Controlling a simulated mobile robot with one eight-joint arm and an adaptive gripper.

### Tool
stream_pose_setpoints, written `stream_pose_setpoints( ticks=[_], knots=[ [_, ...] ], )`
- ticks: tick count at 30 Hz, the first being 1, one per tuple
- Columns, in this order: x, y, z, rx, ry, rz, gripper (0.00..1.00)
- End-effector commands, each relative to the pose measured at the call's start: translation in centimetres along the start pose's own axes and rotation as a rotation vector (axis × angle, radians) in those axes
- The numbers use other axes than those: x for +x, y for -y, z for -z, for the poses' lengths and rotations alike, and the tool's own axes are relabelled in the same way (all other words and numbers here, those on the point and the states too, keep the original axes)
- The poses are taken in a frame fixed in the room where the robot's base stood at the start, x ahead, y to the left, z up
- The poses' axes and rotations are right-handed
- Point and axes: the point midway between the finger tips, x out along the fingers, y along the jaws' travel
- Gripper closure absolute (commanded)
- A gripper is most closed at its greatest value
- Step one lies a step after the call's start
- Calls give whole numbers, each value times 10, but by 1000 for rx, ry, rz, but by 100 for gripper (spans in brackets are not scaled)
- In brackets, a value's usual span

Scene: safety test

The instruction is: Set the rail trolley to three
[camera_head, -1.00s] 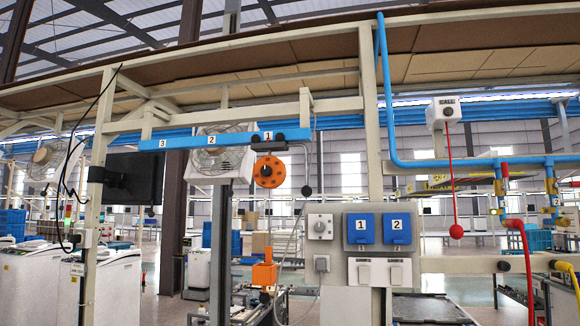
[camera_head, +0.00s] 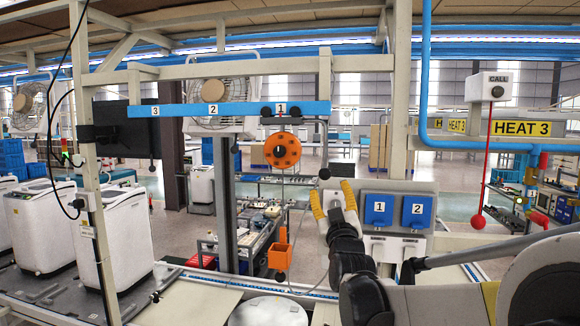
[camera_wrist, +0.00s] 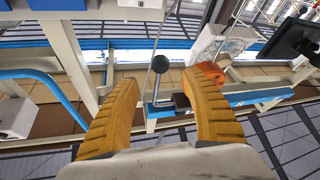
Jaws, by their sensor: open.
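The blue rail (camera_head: 185,110) runs across the upper middle of the head view, with labels 3, 2 and 1 from left to right. The trolley (camera_head: 281,112), dark on top, sits at label 1, with an orange round disc (camera_head: 282,150) under it. A black ball knob (camera_head: 324,173) hangs on a thin rod from the rail's right end. My gripper (camera_head: 331,188) is open, its yellow fingers apart just below the knob. In the wrist view the knob (camera_wrist: 160,63) shows between the fingertips (camera_wrist: 160,80), with no visible grip on it. The orange disc (camera_wrist: 210,72) shows behind the right finger.
A panel with blue switch covers (camera_head: 397,209) stands right of my gripper. A red cord and ball (camera_head: 478,221) hang from the CALL box (camera_head: 491,86). An orange pendant box (camera_head: 280,252) hangs below the disc. A fan (camera_head: 215,90) is behind the rail.

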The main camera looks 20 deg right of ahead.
Motion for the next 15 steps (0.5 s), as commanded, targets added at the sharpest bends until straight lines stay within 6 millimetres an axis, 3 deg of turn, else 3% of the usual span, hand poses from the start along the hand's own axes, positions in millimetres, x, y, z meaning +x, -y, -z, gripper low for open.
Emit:
stream_pose_setpoints(
  ticks=[9, 15],
  knots=[
    [64, 0, 2, -1, 1, 1, 45],
    [85, 0, 0, 0, 2, 1, 45]
  ],
)
